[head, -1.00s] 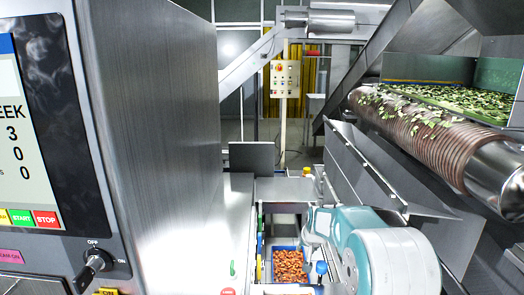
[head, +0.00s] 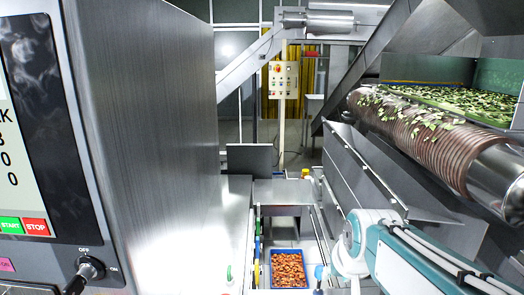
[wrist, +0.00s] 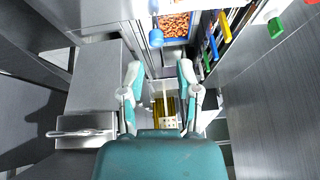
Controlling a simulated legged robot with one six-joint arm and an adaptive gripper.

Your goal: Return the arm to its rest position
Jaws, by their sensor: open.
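My teal and white arm (head: 400,255) is folded at the lower right of the head view, to the right of the blue tray. My gripper (wrist: 159,72) shows in the wrist view with its two white and teal fingers spread apart and nothing between them. The gripper's fingers cannot be made out in the head view.
A blue tray (head: 289,254) of orange-brown pieces sits in the channel; its pieces also show in the wrist view (wrist: 175,27). The grey cabinet (head: 150,130) with a control panel stands left. A ribbed roller (head: 430,135) with green leaves and slanted metal plates stand right.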

